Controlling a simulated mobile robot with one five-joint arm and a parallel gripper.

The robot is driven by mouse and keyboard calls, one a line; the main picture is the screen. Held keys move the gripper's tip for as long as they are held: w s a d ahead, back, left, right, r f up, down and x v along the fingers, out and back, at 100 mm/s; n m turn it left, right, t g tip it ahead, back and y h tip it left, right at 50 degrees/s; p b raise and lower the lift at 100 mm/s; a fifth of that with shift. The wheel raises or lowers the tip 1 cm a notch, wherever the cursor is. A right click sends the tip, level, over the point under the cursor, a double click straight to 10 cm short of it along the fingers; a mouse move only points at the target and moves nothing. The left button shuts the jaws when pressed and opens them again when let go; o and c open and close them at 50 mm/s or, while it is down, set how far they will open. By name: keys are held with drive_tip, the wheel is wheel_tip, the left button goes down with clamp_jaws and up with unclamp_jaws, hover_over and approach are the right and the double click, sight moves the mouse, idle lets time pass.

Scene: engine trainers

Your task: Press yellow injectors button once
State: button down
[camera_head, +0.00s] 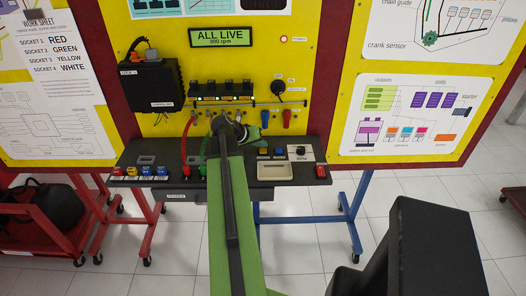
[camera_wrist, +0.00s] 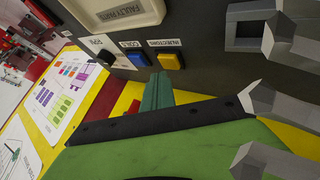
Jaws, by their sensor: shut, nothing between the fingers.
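The yellow injectors button (camera_wrist: 170,61) stands out from the dark panel in the wrist view, with its INJECTORS label above it. It also shows small in the head view (camera_head: 263,151). My gripper (camera_wrist: 159,76) is shut and empty, a narrow green tip pointing at the panel. In the wrist view the tip appears just below the yellow button, slightly to its left. Whether it touches the button I cannot tell. In the head view my gripper (camera_head: 260,139) is just above the button row.
A blue coils button (camera_wrist: 138,59) sits close beside the yellow one. A cream faulty parts box (camera_wrist: 118,14) and grey hook-shaped parts (camera_wrist: 272,97) flank the buttons. The display (camera_head: 220,38) reads ALL LIVE, 800 rpm. A red connector (camera_head: 287,116) hangs above the ledge.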

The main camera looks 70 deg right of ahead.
sight(261, 151)
drive_tip(key=shift+f, duration=0.3)
drive_tip(key=shift+f+b, duration=0.45)
drive_tip(key=shift+b, duration=0.15)
idle(0.3)
drive_tip(key=shift+r, duration=0.15)
drive_tip(key=shift+r+p, duration=0.7)
drive_tip(key=shift+p, duration=0.15)
wheel_tip(261, 151, up, 5)
drive_tip(key=p, duration=0.5)
idle(0.5)
